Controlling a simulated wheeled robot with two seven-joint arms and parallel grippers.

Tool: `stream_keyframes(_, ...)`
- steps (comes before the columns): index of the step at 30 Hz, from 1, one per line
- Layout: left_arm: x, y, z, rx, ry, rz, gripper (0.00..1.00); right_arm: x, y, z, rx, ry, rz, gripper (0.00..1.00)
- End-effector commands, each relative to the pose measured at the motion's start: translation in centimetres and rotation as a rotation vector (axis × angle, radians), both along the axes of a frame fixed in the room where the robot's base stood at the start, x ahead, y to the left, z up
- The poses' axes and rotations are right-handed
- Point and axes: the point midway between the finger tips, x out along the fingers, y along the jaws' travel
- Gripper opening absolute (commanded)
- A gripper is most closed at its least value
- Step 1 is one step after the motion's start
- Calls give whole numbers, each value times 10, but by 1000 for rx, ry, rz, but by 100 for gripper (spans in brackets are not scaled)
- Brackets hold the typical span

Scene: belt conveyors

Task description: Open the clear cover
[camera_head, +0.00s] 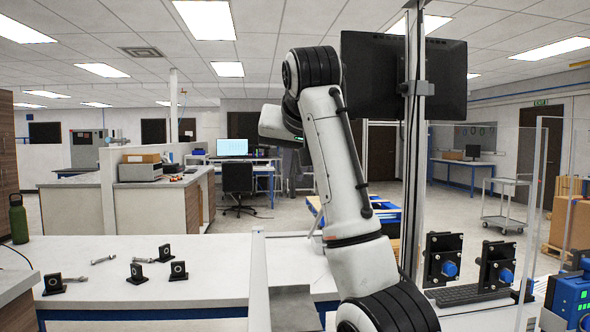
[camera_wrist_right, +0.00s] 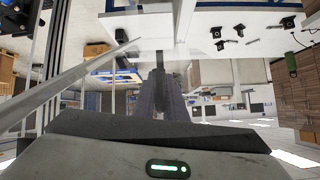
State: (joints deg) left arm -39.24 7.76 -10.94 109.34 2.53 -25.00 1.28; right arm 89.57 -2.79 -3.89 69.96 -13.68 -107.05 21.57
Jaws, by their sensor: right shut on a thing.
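My right arm rises through the middle of the head view, and its hand, with my right gripper (camera_head: 291,160), hangs pointing down behind the upper arm. In the right wrist view my right gripper (camera_wrist_right: 160,72) has its dark fingers together, shut on what seems to be the edge of the clear cover. The cover is nearly invisible; a long thin grey edge (camera_wrist_right: 75,82) at the left of the wrist view may be part of it. The contact is too small to make out. My left gripper is not in view.
Tall clear panels (camera_head: 540,200) stand at the right. A blue device (camera_head: 572,298), a keyboard (camera_head: 468,294) and black brackets (camera_head: 442,260) are near them. A monitor (camera_head: 404,75) hangs on a post. The white table (camera_head: 190,250) at left holds several black blocks and bolts.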

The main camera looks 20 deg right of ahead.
Motion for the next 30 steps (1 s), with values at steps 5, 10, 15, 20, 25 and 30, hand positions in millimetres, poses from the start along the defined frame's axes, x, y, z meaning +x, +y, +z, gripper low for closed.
stream_keyframes(5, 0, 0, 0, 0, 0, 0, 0, 0, 0, 2, -1, -7, -1, 26)
stream_keyframes(10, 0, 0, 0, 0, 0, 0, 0, 0, 0, 1, -1, -5, -1, 28)
stream_keyframes(15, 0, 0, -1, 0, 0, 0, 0, -1, 1, 2, -1, -5, -1, 28)
stream_keyframes(20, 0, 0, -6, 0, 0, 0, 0, -16, 5, 13, -1, -8, 0, 28)
stream_keyframes(25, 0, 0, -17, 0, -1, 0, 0, -44, 14, 32, 1, -10, 1, 28)
stream_keyframes(30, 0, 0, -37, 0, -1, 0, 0, -57, 20, 40, 5, -10, 4, 28)
